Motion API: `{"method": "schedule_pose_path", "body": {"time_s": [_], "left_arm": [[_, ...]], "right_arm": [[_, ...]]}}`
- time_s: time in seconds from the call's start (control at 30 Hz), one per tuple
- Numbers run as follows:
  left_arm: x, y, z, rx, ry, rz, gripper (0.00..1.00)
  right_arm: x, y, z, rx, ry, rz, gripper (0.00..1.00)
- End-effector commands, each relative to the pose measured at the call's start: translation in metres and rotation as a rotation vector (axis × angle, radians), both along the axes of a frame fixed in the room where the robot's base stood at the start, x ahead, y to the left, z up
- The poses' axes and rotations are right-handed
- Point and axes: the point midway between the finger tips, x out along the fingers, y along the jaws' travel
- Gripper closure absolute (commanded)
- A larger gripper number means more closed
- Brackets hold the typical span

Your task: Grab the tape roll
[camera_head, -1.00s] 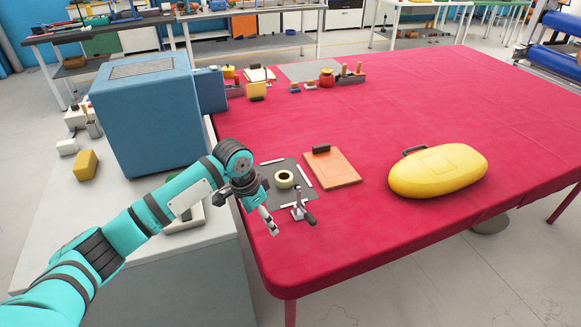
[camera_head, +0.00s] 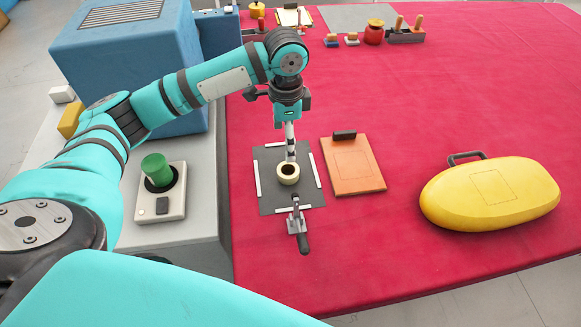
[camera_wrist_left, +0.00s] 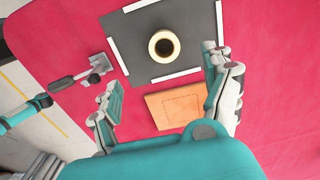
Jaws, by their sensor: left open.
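The cream tape roll (camera_head: 288,182) lies flat on a dark grey mat (camera_head: 270,205) with white edge strips on the red table. In the left wrist view the roll (camera_wrist_left: 164,60) shows whole, with a dark hole in its middle. My left gripper (camera_head: 291,156) points down over the far side of the roll in the head view. In the left wrist view its two fingers (camera_wrist_left: 162,70) are spread wide and empty, with the roll apart from both. A teal limb of mine with a grey end shows at that view's left edge, too small to read.
A toggle clamp (camera_head: 297,222) stands at the mat's near edge. An orange board (camera_head: 353,170) with a black handle lies right of the mat. A yellow case (camera_head: 490,193) is farther right. A green button box (camera_head: 160,205) sits on the grey bench at left.

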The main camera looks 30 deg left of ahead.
Motion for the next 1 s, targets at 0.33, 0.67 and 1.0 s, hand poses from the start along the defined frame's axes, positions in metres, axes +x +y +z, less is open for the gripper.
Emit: {"method": "schedule_pose_path", "body": {"time_s": [0.33,0.67,1.0], "left_arm": [[0.0,0.0,-0.069,0.0,0.001,0.002,0.17],[0.002,0.001,-0.097,0.0,0.002,0.001,0.17],[0.005,0.002,-0.134,0.0,-0.001,-0.001,0.17]], "right_arm": [[0.007,0.003,0.008,0.004,-0.012,0.001,0.6],[0.024,0.004,0.016,0.006,-0.04,0.001,0.6],[0.003,0.002,0.02,0.004,-0.008,0.001,0.6]]}}
